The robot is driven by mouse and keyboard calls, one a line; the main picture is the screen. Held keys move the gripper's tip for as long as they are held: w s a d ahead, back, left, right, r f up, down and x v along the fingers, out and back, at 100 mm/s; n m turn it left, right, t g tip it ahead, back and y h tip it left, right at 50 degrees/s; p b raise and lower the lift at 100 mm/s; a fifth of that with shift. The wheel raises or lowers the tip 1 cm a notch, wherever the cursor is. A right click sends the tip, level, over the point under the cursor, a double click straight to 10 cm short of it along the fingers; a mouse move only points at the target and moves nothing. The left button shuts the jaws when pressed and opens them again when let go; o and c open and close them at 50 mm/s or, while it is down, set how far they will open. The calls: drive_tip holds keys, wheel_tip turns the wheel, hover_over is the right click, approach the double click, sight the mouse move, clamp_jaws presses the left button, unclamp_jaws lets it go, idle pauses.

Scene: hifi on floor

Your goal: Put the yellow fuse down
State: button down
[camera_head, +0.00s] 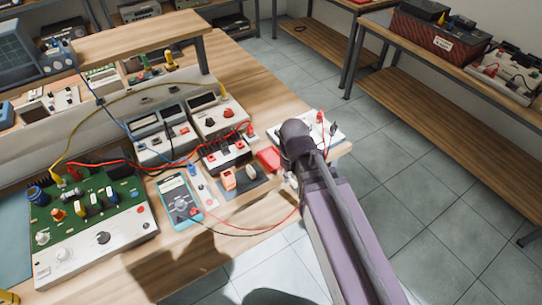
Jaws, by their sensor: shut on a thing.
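My arm (345,235) reaches in from the lower right, and its dark end joint (296,140) is over the right end of the workbench (262,98). My gripper's fingers do not show; the arm hides that spot. I cannot make out the yellow fuse with certainty, nor whether it is in my gripper. A red block (268,158) lies close beside my arm's end joint.
A green circuit board unit (100,213) with knobs and a blue multimeter (180,199) lie left. Meter boxes (165,135) stand behind, with red, yellow and black cables across the bench. A white board (322,125) is partly behind my arm. Tiled floor (410,150) is free at right.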

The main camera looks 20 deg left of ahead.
drive_tip(key=b, duration=0.1)
hover_over(270, 159)
drive_tip(key=d, duration=0.1)
drive_tip(key=shift+s+f, duration=0.45)
drive_tip(key=shift+f, duration=0.15)
drive_tip(key=shift+w+a, duration=0.35)
drive_tip(key=shift+w, duration=0.05)
drive_tip(key=shift+w+a+f+b, duration=0.15)
drive_tip(key=shift+f+b, duration=0.15)
drive_tip(key=shift+b, duration=0.05)
drive_tip(key=shift+f+b, duration=1.5)
drive_tip(key=shift+f, duration=0.05)
drive_tip(key=shift+f, duration=0.2)
drive_tip(key=c, duration=0.9)
unclamp_jaws()
drive_tip(key=shift+r, duration=0.1)
drive_tip(key=shift+r, duration=0.15)
